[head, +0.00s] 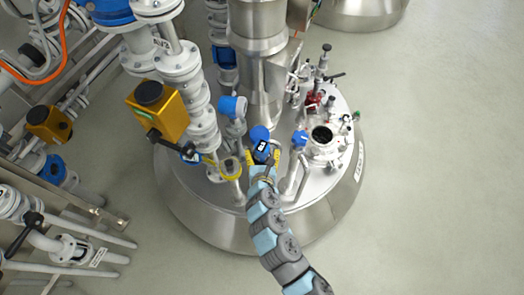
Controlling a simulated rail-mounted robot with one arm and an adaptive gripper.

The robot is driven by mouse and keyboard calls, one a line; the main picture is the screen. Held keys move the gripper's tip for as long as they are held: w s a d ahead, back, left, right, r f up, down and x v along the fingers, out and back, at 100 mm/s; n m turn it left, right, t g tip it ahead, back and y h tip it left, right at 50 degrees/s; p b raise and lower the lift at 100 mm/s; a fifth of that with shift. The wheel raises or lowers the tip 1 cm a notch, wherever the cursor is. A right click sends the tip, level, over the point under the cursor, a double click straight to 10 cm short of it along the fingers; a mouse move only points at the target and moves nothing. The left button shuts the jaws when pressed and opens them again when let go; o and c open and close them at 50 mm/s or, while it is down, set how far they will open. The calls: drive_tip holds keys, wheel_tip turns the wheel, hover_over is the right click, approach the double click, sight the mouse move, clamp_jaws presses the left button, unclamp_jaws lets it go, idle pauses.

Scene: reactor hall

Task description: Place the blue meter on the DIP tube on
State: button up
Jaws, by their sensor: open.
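My gripper (262,157) has yellow fingers and is over the lid of the round steel vessel, near its middle. The fingers are apart, one on each side of a blue meter (261,147) with a dark display. I cannot tell whether they touch it. A rounded blue top (259,132) shows just behind the display; I cannot tell whether it is part of the same meter. Other blue-headed instruments stand at the left (232,106) and right (299,138) on bent pipes. I cannot tell which pipe is the DIP tube.
The steel vessel lid (237,203) is crowded with pipes. A yellow actuator box (157,112) and white flanged pipes stand left, a tall steel column (262,90) behind, and an open port (322,136) right. The floor on the right (440,180) is clear.

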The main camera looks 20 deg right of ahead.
drive_tip(key=v, duration=1)
drive_tip(key=shift+s+r+p, duration=0.2)
drive_tip(key=shift+s+p, duration=0.05)
drive_tip(key=shift+p, duration=0.1)
